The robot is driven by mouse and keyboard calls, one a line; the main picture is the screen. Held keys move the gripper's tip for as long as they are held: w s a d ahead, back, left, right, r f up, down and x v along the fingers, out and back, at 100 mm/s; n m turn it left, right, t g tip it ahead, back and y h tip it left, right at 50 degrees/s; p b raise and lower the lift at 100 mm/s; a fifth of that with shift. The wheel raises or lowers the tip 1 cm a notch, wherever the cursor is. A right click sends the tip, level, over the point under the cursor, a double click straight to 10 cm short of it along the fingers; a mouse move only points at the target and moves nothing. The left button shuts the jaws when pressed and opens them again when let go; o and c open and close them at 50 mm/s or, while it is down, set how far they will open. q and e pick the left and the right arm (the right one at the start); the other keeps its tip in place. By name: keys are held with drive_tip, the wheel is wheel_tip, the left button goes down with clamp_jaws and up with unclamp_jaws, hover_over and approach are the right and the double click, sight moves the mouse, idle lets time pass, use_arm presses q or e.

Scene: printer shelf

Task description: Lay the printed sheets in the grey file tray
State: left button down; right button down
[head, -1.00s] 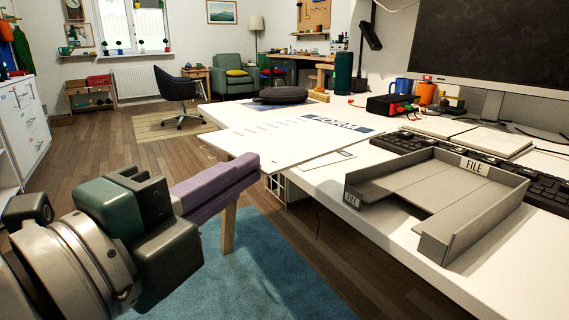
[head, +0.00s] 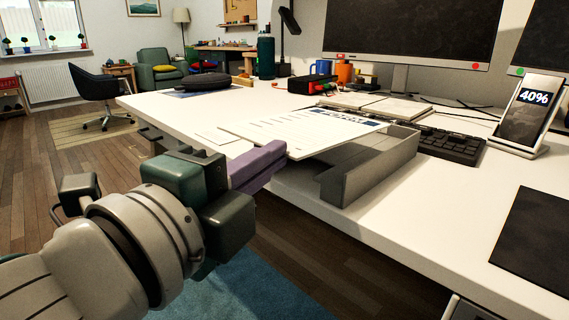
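The printed sheets (head: 290,130), white with grey text lines and a dark blue heading, are held out flat in the head view by my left gripper (head: 273,158). Its purple fingers are shut at the sheets' near edge. The sheets reach over the grey file tray (head: 370,165) on the desk and hide most of it. The tray's near wall and right corner show. I cannot tell whether the sheets touch the tray. My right gripper is not in view.
A black keyboard (head: 450,146) lies behind and right of the tray. A phone on a stand (head: 526,112) and a dark mat (head: 540,236) are farther right. Open white desk (head: 420,215) lies in front of the tray. Monitors stand behind.

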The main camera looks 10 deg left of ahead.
sight(307, 146)
use_arm(q)
drive_tip(key=shift+g, duration=0.3)
drive_tip(key=w+d, duration=0.2)
drive_tip(key=w, duration=0.1)
drive_tip(key=w+d, duration=0.1)
drive_tip(key=shift+w+d+r, duration=0.2)
drive_tip(key=shift+w+r, duration=0.1)
drive_tip(key=shift+w, duration=0.05)
drive_tip(key=shift+w+d+f+b, duration=0.45)
drive_tip(key=shift+w+d+f, duration=0.1)
drive_tip(key=shift+w+f, duration=0.3)
drive_tip(key=shift+w+d+f+g, duration=0.3)
drive_tip(key=shift+w+d+f, duration=0.1)
drive_tip(key=shift+f, duration=0.2)
drive_tip(key=c, duration=1)
unclamp_jaws()
